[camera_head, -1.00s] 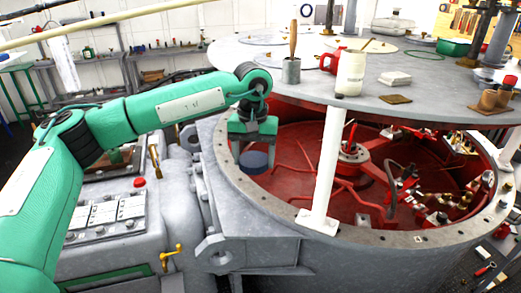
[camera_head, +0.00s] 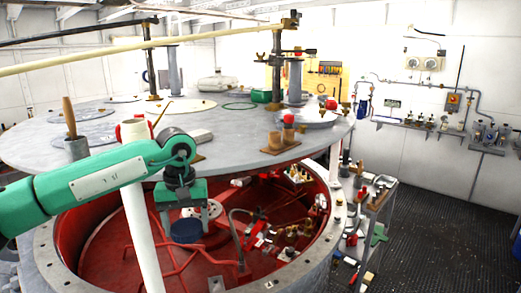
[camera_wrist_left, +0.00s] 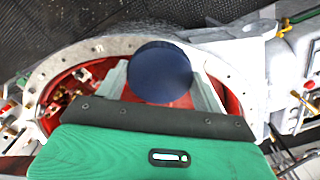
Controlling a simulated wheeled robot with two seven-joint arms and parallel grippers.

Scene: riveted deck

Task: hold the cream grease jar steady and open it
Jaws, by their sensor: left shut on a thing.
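My left gripper (camera_head: 187,222) points down over the open red-lined drum and is shut on a dark blue round thing (camera_head: 186,233). In the left wrist view this dark blue thing (camera_wrist_left: 160,72) shows as a plain disc between the two fingers. I cannot tell whether it is a lid or a whole container. A cream jar (camera_head: 138,131) stands on the round grey table, beside something red, and is partly hidden behind my left arm. I cannot tell for sure that it is the grease jar. My right gripper is not in view.
The round grey table (camera_head: 235,140) overhangs the drum, with a white post (camera_head: 139,225) close left of my left gripper. A cart (camera_head: 372,205) stands at the right. The dark floor (camera_head: 435,235) beyond is clear.

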